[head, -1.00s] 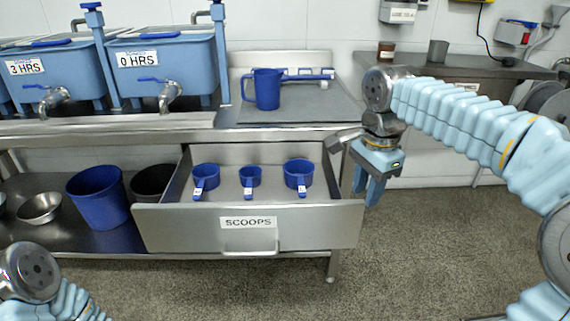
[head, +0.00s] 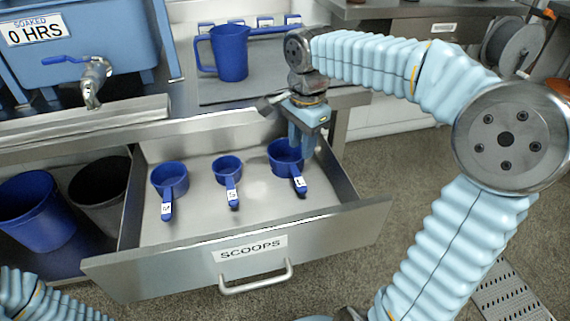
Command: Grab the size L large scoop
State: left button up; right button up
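The large scoop (head: 283,163) is blue, with a handle label that appears to read L. It is the rightmost of three blue scoops in the open metal drawer marked SCOOPS (head: 330,227). My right gripper (head: 302,150) points down over the far right side of this scoop's cup. Its two fingers look apart, and they hide part of the rim. I cannot tell whether they touch it. The middle scoop (head: 227,167) is smaller, and the left scoop (head: 169,176) is medium-sized. My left gripper is out of view; only part of that arm shows at lower left.
A blue jug (head: 231,55) stands on the counter above the drawer. A blue bucket (head: 34,212) and a dark bucket (head: 102,193) stand on the shelf left of the drawer. A blue tank (head: 110,30) with a tap is at upper left. Bare drawer floor surrounds the scoops.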

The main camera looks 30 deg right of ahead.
aim_at(299, 164)
jog(key=f, duration=0.5)
jog(key=w+f, duration=0.1)
jog(key=f, duration=0.1)
jog(key=shift+f, duration=0.2)
jog(key=shift+c, duration=0.2)
grip_shut()
